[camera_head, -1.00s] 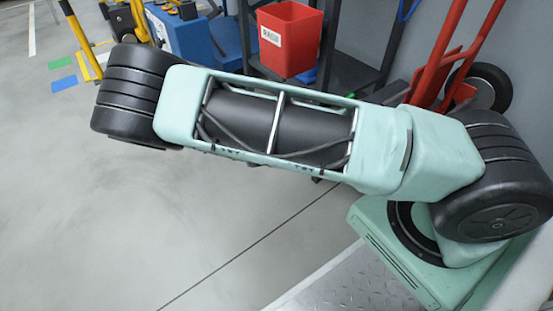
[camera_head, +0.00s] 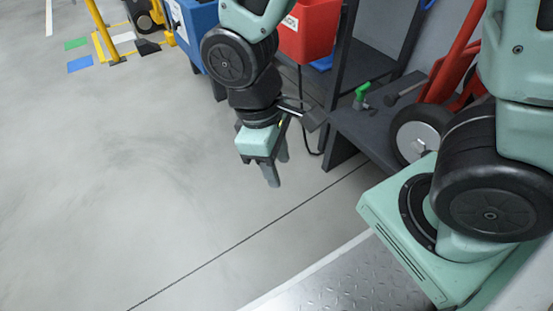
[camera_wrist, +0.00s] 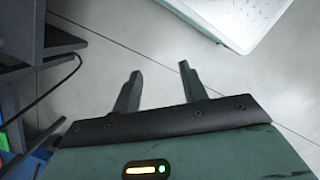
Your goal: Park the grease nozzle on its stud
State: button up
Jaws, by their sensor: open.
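My gripper (camera_head: 277,168) hangs over the bare floor in the head view, fingers pointing down. In the wrist view my gripper (camera_wrist: 159,72) is open, with nothing between its fingers. A small green-handled piece (camera_head: 361,92) stands on the dark shelf (camera_head: 350,125), to the right of my gripper and apart from it; I cannot tell whether it is the grease nozzle. A black cable hangs beside the shelf and shows in the wrist view too. I cannot make out the stud.
A red bin (camera_head: 308,32) and a blue cabinet (camera_head: 196,28) stand behind my arm. A dark hammer-like tool (camera_head: 405,88) lies on the shelf near a red hand truck (camera_head: 458,55). Yellow posts stand at the far left.

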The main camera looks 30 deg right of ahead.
jog(key=s+a+r+t+y, duration=0.1)
jog(key=s+a+r+y, duration=0.1)
jog(key=s+r, duration=0.2)
notch_tip(320, 180, up, 2)
jog(key=shift+s+a+r+m+t, duration=0.15)
jog(key=shift+a+m+t, duration=0.2)
jog(key=shift+m+t, duration=0.05)
jog(key=shift+o, duration=0.6)
jog(key=shift+s+a+r, duration=0.15)
jog(key=shift+s+r, duration=0.25)
jog(key=shift+s, duration=0.05)
notch_tip(320, 180, up, 12)
jog(key=p, duration=1.1)
jog(key=shift+f+p, duration=0.2)
jog(key=shift+p, duration=0.1)
